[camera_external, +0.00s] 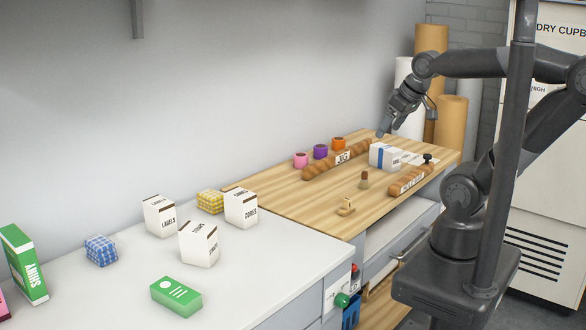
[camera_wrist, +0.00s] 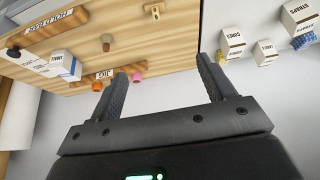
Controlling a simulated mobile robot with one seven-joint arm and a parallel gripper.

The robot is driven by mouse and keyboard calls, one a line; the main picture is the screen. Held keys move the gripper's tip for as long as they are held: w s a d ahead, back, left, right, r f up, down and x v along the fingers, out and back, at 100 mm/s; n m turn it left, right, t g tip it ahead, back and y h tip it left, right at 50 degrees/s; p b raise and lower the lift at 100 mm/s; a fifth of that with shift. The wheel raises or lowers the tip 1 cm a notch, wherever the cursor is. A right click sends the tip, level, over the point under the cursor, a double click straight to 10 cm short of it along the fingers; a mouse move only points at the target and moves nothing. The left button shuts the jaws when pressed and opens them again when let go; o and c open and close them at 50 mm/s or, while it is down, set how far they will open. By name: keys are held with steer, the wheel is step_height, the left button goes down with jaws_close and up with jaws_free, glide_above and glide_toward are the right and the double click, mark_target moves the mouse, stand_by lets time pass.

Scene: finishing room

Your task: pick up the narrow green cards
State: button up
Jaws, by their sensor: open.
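A green pack with a white circle and white lines (camera_external: 176,296) lies flat on the pale counter, front centre of the external view. A taller green and white box with lettering (camera_external: 24,265) stands upright at the far left; I cannot tell which of the two is the narrow green cards. Neither shows in the wrist view. My gripper (camera_external: 385,130) is high over the far end of the wooden worktop, well away from both. In the wrist view its two fingers (camera_wrist: 163,66) are spread with nothing between them.
White labelled boxes (camera_external: 199,245), a blue checked block (camera_external: 101,250) and a yellow one (camera_external: 210,201) stand on the pale counter. The counter's right front is clear.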

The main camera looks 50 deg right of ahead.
steer(key=w+a+r+g+y, duration=0.1)
steer(key=w+a+r, duration=0.1)
steer(key=w+a, duration=0.8)
steer(key=w+a+r+g, duration=0.1)
steer(key=w+a+r, duration=0.1)
steer(key=w+a, duration=0.75)
steer(key=n+g, duration=0.1)
steer(key=g, duration=0.1)
glide_above(175, 289)
steer(key=s, duration=0.1)
step_height(175, 289, down, 22)
steer(key=shift+s+f+h, duration=0.15)
steer(key=shift+h, duration=0.25)
steer(key=f, duration=0.3)
steer(key=w+f, duration=0.1)
steer(key=f, duration=0.6)
steer(key=shift+w+f, duration=0.15)
steer(key=shift+f, duration=0.05)
